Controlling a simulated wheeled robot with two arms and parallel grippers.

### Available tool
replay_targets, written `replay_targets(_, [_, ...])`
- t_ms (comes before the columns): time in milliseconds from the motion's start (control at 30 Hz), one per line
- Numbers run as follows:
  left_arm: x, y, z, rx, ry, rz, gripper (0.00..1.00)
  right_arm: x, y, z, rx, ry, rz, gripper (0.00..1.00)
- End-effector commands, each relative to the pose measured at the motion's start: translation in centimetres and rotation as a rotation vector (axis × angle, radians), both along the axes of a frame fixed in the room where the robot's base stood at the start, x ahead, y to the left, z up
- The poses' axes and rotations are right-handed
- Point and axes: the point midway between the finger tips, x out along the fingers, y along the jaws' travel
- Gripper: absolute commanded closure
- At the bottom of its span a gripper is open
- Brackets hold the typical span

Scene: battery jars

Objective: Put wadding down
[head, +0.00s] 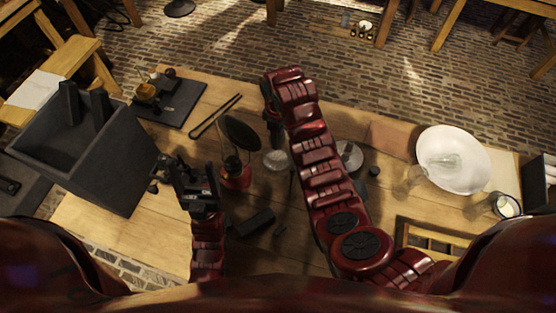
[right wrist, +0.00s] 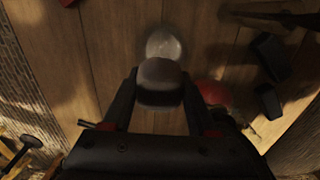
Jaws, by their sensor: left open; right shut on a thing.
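My right gripper (head: 274,132) reaches over the middle of the table. In the right wrist view my right gripper (right wrist: 160,88) is shut on a dark grey, rounded lump, which I take for the wadding (right wrist: 160,74). Just beyond the lump is a pale round dish or jar (right wrist: 165,43), also seen in the head view (head: 276,160). I cannot tell whether the lump touches it. The lump cannot be made out in the head view. My left gripper (head: 196,184) is open, over the table's left part, beside a red-based object with a dark round top (head: 236,176).
A dark open box (head: 85,150) stands at the left. A black tray (head: 178,108) and tongs-like rods (head: 215,115) lie at the back. Black blocks (head: 252,222) lie in front. A white bowl (head: 453,160), a glass jar (head: 507,206) and a wooden compartment tray (head: 432,240) are at the right.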

Motion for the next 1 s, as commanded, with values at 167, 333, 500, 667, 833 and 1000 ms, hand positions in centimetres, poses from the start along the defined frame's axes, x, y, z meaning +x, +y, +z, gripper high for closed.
replay_targets(167, [0.0, 0.0, -2.1, 0.000, 0.000, 0.000, 0.27, -0.5, 0.3, -2.7, 0.000, 0.000, 0.020, 1.00])
replay_targets(333, [0.0, 0.0, -3.5, 0.000, 0.000, 0.000, 0.27, -0.6, 0.3, -5.9, -0.001, 0.006, 0.020, 1.00])
replay_targets(500, [0.0, 0.0, -2.2, 0.000, 0.000, 0.000, 0.27, -0.5, 0.3, -7.1, -0.002, 0.004, 0.018, 1.00])
replay_targets(667, [0.0, 0.0, -1.6, 0.000, 0.000, 0.000, 0.27, -0.5, 0.2, -8.5, -0.002, 0.005, 0.017, 1.00])
replay_targets(833, [0.0, 0.0, -1.0, 0.000, 0.000, 0.000, 0.27, -0.5, 0.3, -10.2, -0.003, 0.004, 0.018, 1.00])
replay_targets(1000, [0.0, 0.0, -1.1, 0.000, 0.000, 0.000, 0.27, -0.4, 0.3, -10.5, -0.001, -0.002, 0.018, 1.00])
